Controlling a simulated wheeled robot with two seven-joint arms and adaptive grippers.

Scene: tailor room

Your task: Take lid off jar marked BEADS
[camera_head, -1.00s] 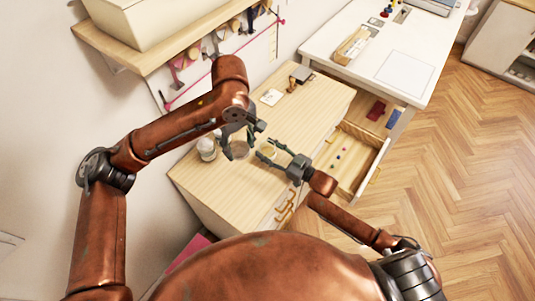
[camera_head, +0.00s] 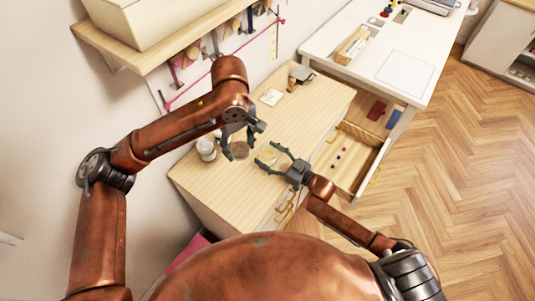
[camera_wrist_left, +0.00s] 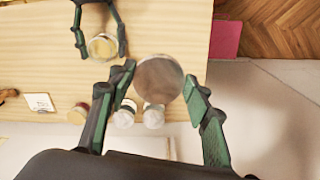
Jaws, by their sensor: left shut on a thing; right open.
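My left gripper (camera_head: 240,138) is shut on a round grey-brown lid (camera_wrist_left: 158,78), which shows between its fingers in the left wrist view. The lid also shows below that gripper in the head view (camera_head: 239,150). A jar with pale yellow contents (camera_head: 266,155) stands on the wooden cabinet top, right of the lid; it shows from above in the left wrist view (camera_wrist_left: 102,47). My right gripper (camera_head: 266,156) is open, with its fingers on either side of this jar; contact cannot be told. No BEADS marking is readable.
White-topped jars (camera_head: 206,149) stand left of the lid, close to the wall. A card (camera_head: 271,97) lies farther back on the cabinet top (camera_head: 310,110). An open drawer (camera_head: 352,160) holds small coloured things at the right. The middle of the top is clear.

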